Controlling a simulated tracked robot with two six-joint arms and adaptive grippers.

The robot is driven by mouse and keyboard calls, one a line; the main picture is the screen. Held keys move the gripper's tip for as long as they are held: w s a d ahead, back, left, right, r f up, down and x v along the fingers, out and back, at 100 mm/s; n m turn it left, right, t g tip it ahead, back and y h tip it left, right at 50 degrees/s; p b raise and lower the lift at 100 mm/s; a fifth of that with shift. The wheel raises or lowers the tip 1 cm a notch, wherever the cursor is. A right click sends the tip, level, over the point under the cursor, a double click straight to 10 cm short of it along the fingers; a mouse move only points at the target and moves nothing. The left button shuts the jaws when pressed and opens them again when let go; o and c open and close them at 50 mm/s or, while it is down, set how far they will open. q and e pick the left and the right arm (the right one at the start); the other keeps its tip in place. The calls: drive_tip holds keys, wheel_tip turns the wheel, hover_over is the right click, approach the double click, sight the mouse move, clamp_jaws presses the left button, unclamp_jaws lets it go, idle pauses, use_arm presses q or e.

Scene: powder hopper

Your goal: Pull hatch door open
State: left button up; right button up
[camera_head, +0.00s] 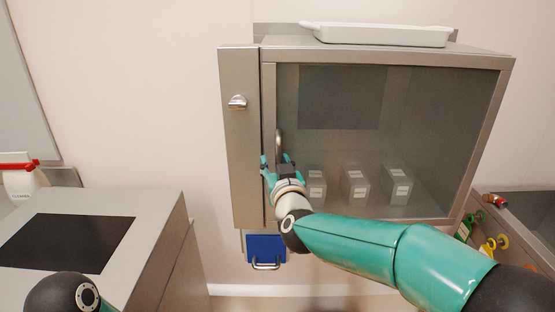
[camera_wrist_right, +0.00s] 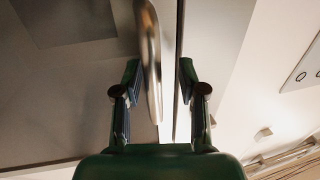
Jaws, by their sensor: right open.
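The hatch door (camera_head: 430,140) is a metal-framed glass panel on a wall cabinet. It looks shut in the head view. Its upright metal handle (camera_head: 279,145) is near the door's left edge. My right gripper (camera_head: 276,166) is at the lower part of this handle. In the right wrist view the handle (camera_wrist_right: 152,60) runs between the two fingers of my open right gripper (camera_wrist_right: 158,72), nearer the left finger. I cannot tell whether any finger touches it. Part of my left arm shows at the lower left of the head view, but its gripper is out of view.
Several labelled grey boxes (camera_head: 356,187) stand behind the glass. A white tray (camera_head: 380,36) lies on the cabinet top. A knob (camera_head: 237,102) is on the panel left of the door. A blue box (camera_head: 265,249) hangs below. A counter (camera_head: 150,225) with a spray bottle (camera_head: 20,180) stands left.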

drive_tip(key=shift+d, duration=0.2)
drive_tip(key=shift+d, duration=0.1)
drive_tip(key=shift+c, duration=0.4)
clamp_jaws()
drive_tip(key=shift+s, duration=0.1)
